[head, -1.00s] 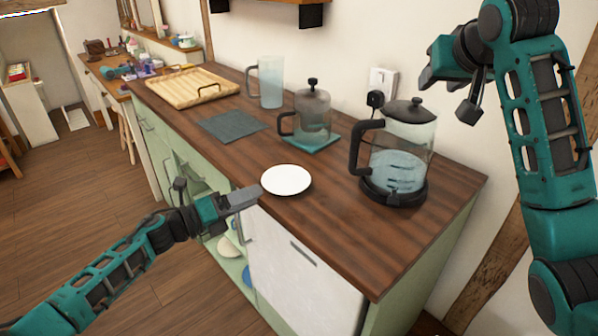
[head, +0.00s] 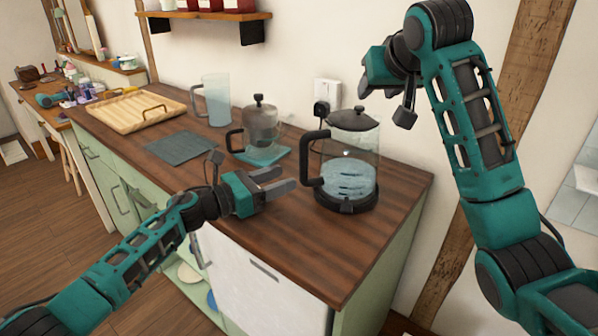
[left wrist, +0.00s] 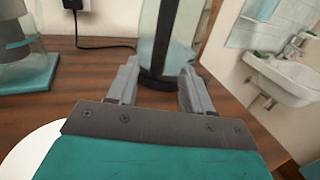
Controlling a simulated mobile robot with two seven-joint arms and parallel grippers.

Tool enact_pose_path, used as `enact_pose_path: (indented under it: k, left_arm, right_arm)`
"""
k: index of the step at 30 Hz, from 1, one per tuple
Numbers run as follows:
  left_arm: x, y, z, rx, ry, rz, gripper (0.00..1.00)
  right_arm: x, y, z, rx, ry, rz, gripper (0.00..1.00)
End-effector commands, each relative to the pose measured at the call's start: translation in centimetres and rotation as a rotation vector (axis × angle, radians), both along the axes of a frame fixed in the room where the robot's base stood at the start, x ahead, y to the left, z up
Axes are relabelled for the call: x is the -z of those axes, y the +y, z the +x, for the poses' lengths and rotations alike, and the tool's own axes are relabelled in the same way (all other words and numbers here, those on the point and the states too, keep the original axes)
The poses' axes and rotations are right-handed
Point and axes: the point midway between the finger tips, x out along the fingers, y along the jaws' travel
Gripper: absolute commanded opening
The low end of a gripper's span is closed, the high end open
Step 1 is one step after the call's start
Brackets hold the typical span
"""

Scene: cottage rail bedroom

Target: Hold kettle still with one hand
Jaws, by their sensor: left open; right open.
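The kettle (head: 350,160) is glass with a black lid, black handle and dark base, partly filled with water, upright near the right end of the counter. In the left wrist view the kettle (left wrist: 160,48) stands just beyond the fingertips, cut off at the top. My left gripper (head: 288,179) is open and empty, its fingers pointing at the kettle's handle side; the fingers also show in the left wrist view (left wrist: 157,85). My right gripper (head: 380,95) is raised above and to the right of the kettle, apart from it, and open.
A glass press (head: 262,130) stands on a teal mat (head: 270,156) left of the kettle. A tall jug (head: 217,100), grey mat (head: 180,148) and wooden tray (head: 130,105) lie further left. A white plate (left wrist: 30,155) lies under my left gripper. A socket (head: 327,92) is on the wall.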

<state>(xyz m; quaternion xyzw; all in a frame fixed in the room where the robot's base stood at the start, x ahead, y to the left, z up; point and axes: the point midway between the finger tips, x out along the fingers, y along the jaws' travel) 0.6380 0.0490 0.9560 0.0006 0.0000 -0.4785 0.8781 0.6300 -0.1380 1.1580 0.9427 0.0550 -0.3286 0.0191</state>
Motion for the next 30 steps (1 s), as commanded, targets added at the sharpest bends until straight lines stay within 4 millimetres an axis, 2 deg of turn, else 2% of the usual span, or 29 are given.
enact_pose_path:
  k: [3,12,19,29,30]
  left_arm:
    - [-0.1,-1.9,1.2,0.000,0.001,-0.003,0.50]
    - [-0.1,-4.8,3.2,-0.002,0.001,-0.003,0.50]
    - [0.0,-5.8,3.8,-0.002,0.001,-0.002,0.50]
    - [0.0,-5.9,3.9,-0.002,0.001,-0.002,0.50]
    - [0.0,-5.9,3.9,-0.002,0.001,-0.002,0.48]
  right_arm:
    - [0.0,0.0,0.0,0.000,0.000,0.000,0.43]
    - [0.0,0.0,0.0,0.000,0.000,0.000,0.43]
    - [0.0,0.0,0.0,0.000,0.000,0.000,0.43]
    - [0.0,0.0,0.0,0.000,0.000,0.000,0.43]
    - [0.0,0.0,0.0,0.000,0.000,0.000,0.43]
